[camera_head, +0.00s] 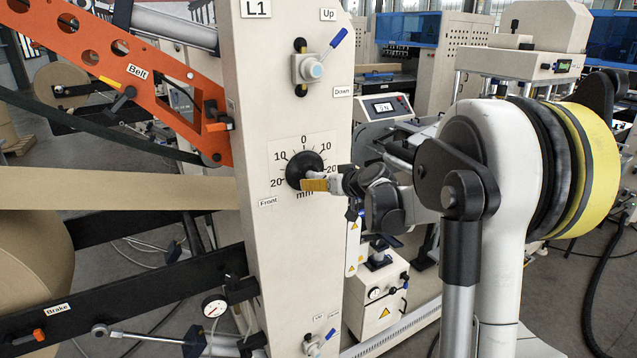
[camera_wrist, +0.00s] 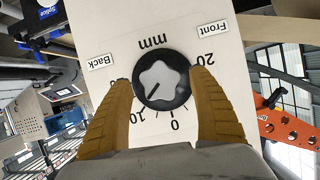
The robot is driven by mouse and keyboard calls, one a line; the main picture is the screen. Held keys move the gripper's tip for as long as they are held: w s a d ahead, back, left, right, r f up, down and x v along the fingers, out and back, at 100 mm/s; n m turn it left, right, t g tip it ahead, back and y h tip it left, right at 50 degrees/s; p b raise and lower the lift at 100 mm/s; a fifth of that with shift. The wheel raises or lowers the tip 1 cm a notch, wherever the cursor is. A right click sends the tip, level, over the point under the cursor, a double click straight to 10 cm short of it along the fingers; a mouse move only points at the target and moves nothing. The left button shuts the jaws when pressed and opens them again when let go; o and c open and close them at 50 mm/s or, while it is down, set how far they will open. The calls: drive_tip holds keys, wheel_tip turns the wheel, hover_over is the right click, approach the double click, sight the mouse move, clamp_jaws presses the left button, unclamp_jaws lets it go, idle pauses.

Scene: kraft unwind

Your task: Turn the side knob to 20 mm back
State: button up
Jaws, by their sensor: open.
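The side knob (camera_head: 305,170) is on the cream panel, with a black round base and a pale star-shaped grip that shows in the wrist view (camera_wrist: 163,76). Its dark pointer mark aims to the lower left there, apparently between the 10 and 20 on the Back side. The mm dial (camera_wrist: 172,127) is upside down in that view; the Back 20 is hidden by a finger. My gripper (camera_wrist: 160,80) is open, its tan fingers on either side of the knob. I cannot tell whether they touch it. In the head view the gripper (camera_head: 318,181) overlaps the knob's lower right.
A blue-handled Up/Down lever (camera_head: 312,68) stands above the dial. A black Brake bar (camera_head: 130,300) runs below. The panel face around the dial is clear.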

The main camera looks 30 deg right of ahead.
drive_tip(key=shift+w+f, duration=0.25)
drive_tip(key=shift+w, duration=0.4)
drive_tip(key=shift+s, duration=0.1)
drive_tip(key=c, duration=1.2)
drive_tip(key=shift+m, duration=0.3)
drive_tip(key=m+y+b, duration=0.2)
drive_tip(key=m+b, duration=0.1)
drive_tip(key=shift+f, duration=0.1)
drive_tip(key=shift+m+t+y+b, duration=0.4)
drive_tip(key=shift+m+y+b, duration=0.75)
drive_tip(key=shift+m, duration=0.45)
